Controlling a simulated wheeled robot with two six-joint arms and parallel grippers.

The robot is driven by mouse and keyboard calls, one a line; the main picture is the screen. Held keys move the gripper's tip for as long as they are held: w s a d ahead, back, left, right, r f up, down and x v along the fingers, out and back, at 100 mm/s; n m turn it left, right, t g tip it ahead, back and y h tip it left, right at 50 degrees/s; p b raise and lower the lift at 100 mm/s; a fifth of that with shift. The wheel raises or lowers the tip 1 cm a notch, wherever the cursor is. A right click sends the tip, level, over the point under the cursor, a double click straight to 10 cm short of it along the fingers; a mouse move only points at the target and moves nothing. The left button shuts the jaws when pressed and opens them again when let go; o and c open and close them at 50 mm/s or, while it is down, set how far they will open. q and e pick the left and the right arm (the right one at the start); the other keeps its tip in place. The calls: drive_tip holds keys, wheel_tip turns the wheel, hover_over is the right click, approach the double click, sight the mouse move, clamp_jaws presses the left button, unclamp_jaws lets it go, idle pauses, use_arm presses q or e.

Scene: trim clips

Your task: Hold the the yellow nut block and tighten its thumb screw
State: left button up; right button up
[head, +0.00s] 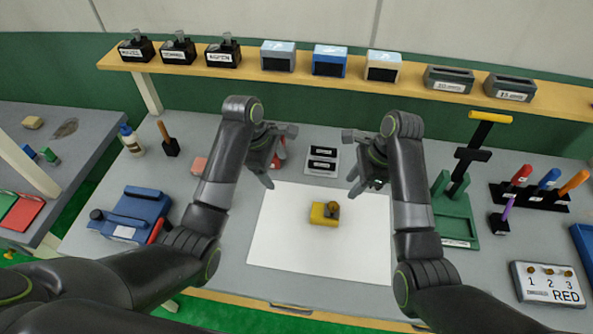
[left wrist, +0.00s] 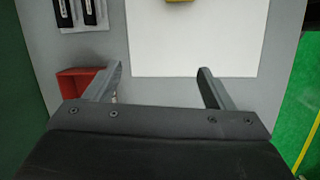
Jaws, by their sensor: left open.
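The yellow nut block (head: 317,215) sits on a white sheet (head: 275,245) in the middle of the bench. Its dark brownish thumb screw (head: 333,209) is at the block's right side. In the left wrist view only a sliver of the yellow block (left wrist: 179,2) shows at the top edge. My left gripper (head: 278,160) is open and empty, up and left of the block; its spread fingers also show in the left wrist view (left wrist: 159,72). My right gripper (head: 352,163) has its fingers apart and empty, up and right of the block. Neither touches the block.
A red container (left wrist: 78,85) lies near my left gripper. A grey holder with black slots (head: 322,161) stands behind the sheet. A blue vise-like tool (head: 135,211) is at left, a green stand (head: 455,220) at right. The sheet around the block is clear.

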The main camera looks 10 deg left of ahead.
use_arm(q)
drive_tip(key=n+g+h, duration=0.1)
drive_tip(key=n+h, duration=0.1)
approach(319, 210)
drive_tip(key=shift+y, duration=0.3)
drive_tip(key=x, duration=1)
drive_tip(key=shift+d, duration=0.4)
